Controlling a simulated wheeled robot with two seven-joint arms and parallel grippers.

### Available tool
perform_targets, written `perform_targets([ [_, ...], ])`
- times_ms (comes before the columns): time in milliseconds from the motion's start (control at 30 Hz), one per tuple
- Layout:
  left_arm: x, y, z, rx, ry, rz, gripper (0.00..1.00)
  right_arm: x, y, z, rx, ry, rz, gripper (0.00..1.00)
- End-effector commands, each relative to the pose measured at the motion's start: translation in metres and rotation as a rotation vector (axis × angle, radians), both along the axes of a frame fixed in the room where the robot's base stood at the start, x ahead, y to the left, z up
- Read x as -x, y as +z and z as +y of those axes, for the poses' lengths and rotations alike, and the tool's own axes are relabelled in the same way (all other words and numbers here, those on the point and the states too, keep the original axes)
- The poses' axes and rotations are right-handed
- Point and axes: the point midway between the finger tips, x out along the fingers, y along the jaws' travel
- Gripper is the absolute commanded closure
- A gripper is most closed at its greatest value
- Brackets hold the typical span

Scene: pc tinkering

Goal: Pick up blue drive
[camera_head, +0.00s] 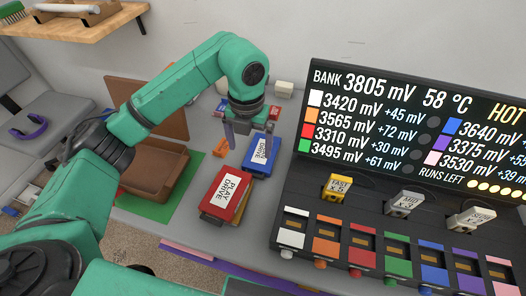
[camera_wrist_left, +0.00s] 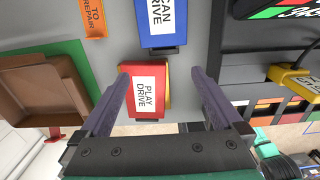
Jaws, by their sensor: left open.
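The blue drive (camera_head: 268,168) lies on the grey table with a white label up, just beyond the red drive. In the left wrist view the blue drive (camera_wrist_left: 163,41) is at the top, partly cut off by the frame, its label ending in "CAN DRIVE". My left gripper (camera_head: 248,134) is open above the table near the blue drive's far end. In the left wrist view its purple fingers (camera_wrist_left: 156,74) are spread and empty, with the blue drive ahead of them. My right gripper is not in view.
A red drive labelled "PLAY DRIVE" (camera_head: 215,207) lies on a yellow one. An orange "TO REPAIR" piece (camera_head: 221,148) is to the left. A brown tray (camera_head: 150,190) stands on a green mat (camera_head: 160,222). A black console (camera_head: 330,235) with a lit display borders the right.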

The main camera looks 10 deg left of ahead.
Motion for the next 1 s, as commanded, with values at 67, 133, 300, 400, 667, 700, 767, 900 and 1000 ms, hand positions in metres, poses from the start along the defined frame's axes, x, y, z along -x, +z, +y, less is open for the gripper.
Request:
perform_targets([
  [67,0.002,-0.021,0.000,0.001,0.000,0.006,0.00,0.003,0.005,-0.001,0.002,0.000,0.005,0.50],
  [133,0.002,-0.038,-0.001,0.002,-0.002,0.005,0.00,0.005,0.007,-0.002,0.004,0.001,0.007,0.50],
  [300,0.001,-0.062,-0.002,0.005,-0.004,0.003,0.00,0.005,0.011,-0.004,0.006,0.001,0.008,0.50],
  [400,0.002,-0.078,-0.005,0.006,-0.004,0.005,0.00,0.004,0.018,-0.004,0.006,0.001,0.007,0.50],
  [667,0.000,-0.113,-0.007,0.006,-0.005,-0.001,0.00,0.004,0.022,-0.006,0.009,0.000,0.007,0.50],
  [700,0.000,-0.113,-0.007,0.006,-0.005,-0.001,0.00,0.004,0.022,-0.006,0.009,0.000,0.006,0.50],
  [767,0.000,-0.113,-0.007,0.006,-0.006,-0.001,0.00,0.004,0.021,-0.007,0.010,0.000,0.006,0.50],
  [900,0.000,-0.113,-0.008,0.007,-0.006,0.000,0.38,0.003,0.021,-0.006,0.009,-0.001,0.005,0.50],
  [1000,0.000,-0.113,-0.008,0.007,-0.006,0.000,0.77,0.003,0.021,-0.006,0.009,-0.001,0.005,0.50],
])
